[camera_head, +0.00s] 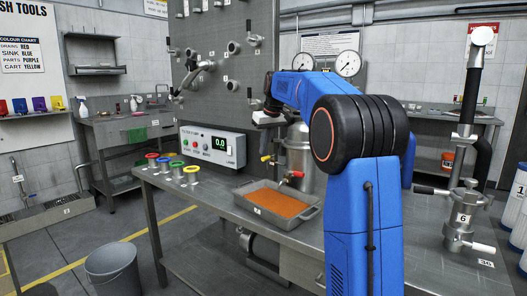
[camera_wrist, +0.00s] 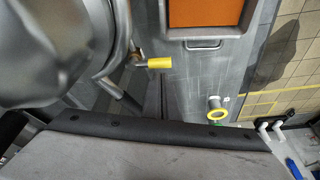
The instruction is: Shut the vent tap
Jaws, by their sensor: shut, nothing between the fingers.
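A steel vessel (camera_head: 299,150) stands on the bench behind my blue arm. A tap with a yellow handle (camera_head: 267,158) sticks out from its left side, and a red-handled tap (camera_head: 297,174) sits lower at its front. No label shows which one is the vent tap. In the wrist view the yellow handle (camera_wrist: 159,63) points right, beside the large rounded steel body (camera_wrist: 50,50). My gripper (camera_head: 268,117) is shut and empty, above the yellow handle and apart from it. Its fingertips are mostly hidden.
A tray of orange liquid (camera_head: 247,203) lies on the bench before the vessel. A control box (camera_head: 212,147) and several coloured rings on stands (camera_head: 172,170) are left of it. Two gauges (camera_head: 348,63) rise behind my arm. A steel fitting marked 6 (camera_head: 462,216) stands at right.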

